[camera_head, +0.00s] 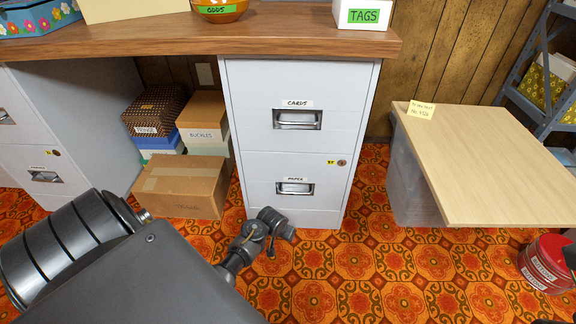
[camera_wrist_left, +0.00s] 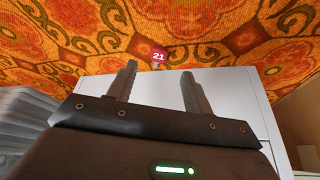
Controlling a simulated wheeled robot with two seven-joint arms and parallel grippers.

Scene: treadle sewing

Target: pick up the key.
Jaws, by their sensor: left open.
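In the left wrist view, a red tag (camera_wrist_left: 159,55) marked 21 shows against the orange carpet, with a small pale bit just below it. The key itself cannot be made out clearly. My left gripper (camera_wrist_left: 158,78) is open and empty. Its fingers stand either side of the tag's line, and the tag appears beyond the fingertips. In the head view, a dark arm of mine reaches low in front of the grey filing cabinet (camera_head: 290,145). Its fingers are not clear there, and neither key nor tag shows. My right gripper is not in view.
The cabinet has two drawers, CARDS (camera_head: 297,119) and PAPER (camera_head: 294,188). A cardboard box (camera_head: 182,188) stands left of it. A pale tabletop (camera_head: 490,160) over a translucent bin (camera_head: 411,170) and a red tin (camera_head: 545,262) are at right. Carpet (camera_head: 370,280) is open in front.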

